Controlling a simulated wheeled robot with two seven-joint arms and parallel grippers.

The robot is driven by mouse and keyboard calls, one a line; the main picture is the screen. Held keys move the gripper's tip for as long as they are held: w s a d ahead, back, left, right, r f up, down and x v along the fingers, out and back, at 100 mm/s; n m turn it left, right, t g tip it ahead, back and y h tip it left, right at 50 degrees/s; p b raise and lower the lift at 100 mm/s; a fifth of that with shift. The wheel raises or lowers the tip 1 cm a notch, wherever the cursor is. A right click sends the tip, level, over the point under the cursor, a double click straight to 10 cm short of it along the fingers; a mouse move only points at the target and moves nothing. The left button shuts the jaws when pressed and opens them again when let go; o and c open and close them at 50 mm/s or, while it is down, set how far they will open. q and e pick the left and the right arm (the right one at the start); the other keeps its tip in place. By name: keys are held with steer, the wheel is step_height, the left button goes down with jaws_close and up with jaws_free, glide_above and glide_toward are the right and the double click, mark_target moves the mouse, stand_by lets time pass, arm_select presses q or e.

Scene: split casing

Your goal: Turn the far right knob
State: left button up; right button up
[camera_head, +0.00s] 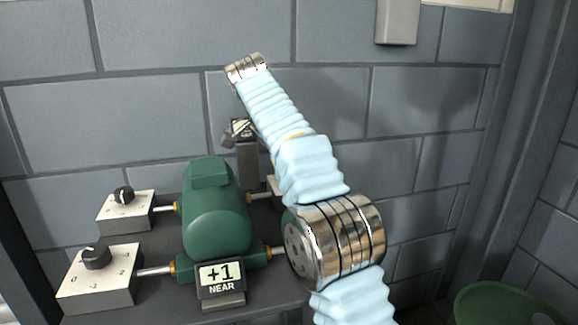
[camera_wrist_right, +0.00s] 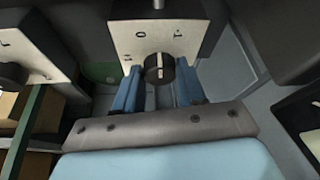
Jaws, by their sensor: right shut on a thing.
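In the wrist view a round black knob (camera_wrist_right: 158,68) with a pale pointer line sits on a white box (camera_wrist_right: 155,35) with dial marks. The blue fingers of my right gripper (camera_wrist_right: 158,88) stand on either side of the knob, shut on it. In the head view my right arm reaches over the right side of the machine and hides this knob. A sliver of the far right white box (camera_head: 262,191) shows beside the arm. The far display (camera_head: 243,127) is tilted and partly covered, its text unreadable. My left gripper is out of view.
A green motor housing (camera_head: 212,212) stands in the middle. The near display (camera_head: 221,277) reads "+1 NEAR". On the left are a far knob (camera_head: 124,195) and a near knob (camera_head: 96,257) on white boxes. A grey block wall (camera_head: 130,120) stands behind. A green round object (camera_head: 505,303) is at lower right.

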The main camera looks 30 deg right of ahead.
steer(key=shift+w+m+g, duration=0.1)
steer(key=shift+m+g, duration=0.2)
steer(key=shift+m, duration=0.6)
steer(key=o, duration=1.1)
steer(key=shift+c, duration=0.2)
